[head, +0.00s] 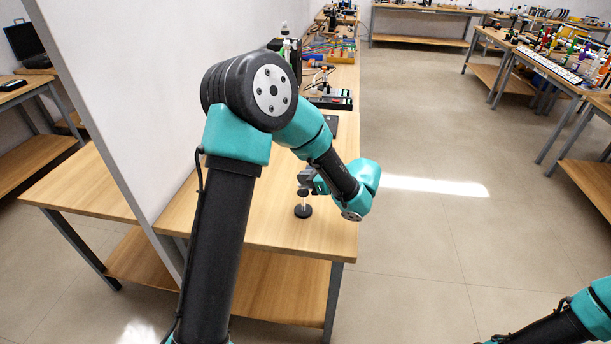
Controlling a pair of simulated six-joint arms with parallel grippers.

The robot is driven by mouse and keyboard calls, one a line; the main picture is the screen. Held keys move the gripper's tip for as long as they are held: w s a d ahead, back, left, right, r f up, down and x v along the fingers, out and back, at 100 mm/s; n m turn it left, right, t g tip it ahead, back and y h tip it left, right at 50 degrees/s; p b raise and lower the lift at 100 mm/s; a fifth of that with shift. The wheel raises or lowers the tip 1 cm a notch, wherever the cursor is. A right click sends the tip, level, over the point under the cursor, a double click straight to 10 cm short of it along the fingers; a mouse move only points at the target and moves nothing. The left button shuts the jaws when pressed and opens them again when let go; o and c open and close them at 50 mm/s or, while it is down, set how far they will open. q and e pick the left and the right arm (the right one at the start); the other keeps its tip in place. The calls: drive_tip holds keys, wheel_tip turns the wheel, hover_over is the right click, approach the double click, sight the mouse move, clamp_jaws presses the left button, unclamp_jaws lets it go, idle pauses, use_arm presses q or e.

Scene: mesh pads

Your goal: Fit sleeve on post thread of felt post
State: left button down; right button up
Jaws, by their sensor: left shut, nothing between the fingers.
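A small upright post (304,201) with a pale stem and a round black base (303,211) stands on the wooden table near its front right part. A dark piece sits around the top of the stem; I cannot tell whether it is the sleeve or part of the post. My left gripper (304,184) is shut and empty, right at or just above the post top; I cannot tell if they touch. My left wrist partly hides the gripper. My right gripper is out of view; only part of my right arm shows at the bottom right corner.
The wooden table (262,228) is bare around the post. A white partition (150,90) runs along its left side. Open floor is to the right.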

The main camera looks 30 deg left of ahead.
use_arm(q)
drive_tip(key=shift+s+f, duration=0.25)
drive_tip(key=shift+f, duration=1)
drive_tip(key=c, duration=1.8)
unclamp_jaws()
drive_tip(key=shift+c, duration=0.2)
drive_tip(key=o, duration=0.3)
drive_tip(key=shift+o, duration=0.2)
drive_tip(key=shift+d, duration=0.15)
drive_tip(key=shift+o, duration=0.8)
drive_tip(key=shift+d+r, duration=0.35)
drive_tip(key=shift+d, duration=0.1)
drive_tip(key=r+v, duration=0.1)
drive_tip(key=v, duration=1.6)
drive_tip(key=shift+w+a+r, duration=0.2)
drive_tip(key=shift+a, duration=0.15)
